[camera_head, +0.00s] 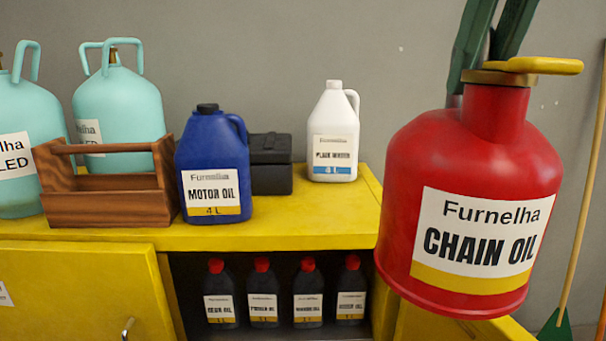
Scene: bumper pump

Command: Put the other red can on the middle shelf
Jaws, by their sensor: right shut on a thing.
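A large red can (470,195) labelled "Chain Oil" hangs close to the camera at the right, slightly tilted. It has a yellow handle or spout (540,65) at its top. My right gripper (478,75), dark green, comes down from the top edge and is shut on the red can near its neck; the exact grip is partly hidden. The can covers the right end of the yellow cabinet. My left gripper is not in view. No other large red can shows, and I cannot tell which shelf is the middle one.
The yellow cabinet top (290,228) holds teal tanks (118,105), a wooden toolbox (110,205), a blue motor oil jug (212,165), a black box (270,165) and a white jug (334,130). Several red-capped bottles (263,295) stand inside. A broom (582,200) is at right.

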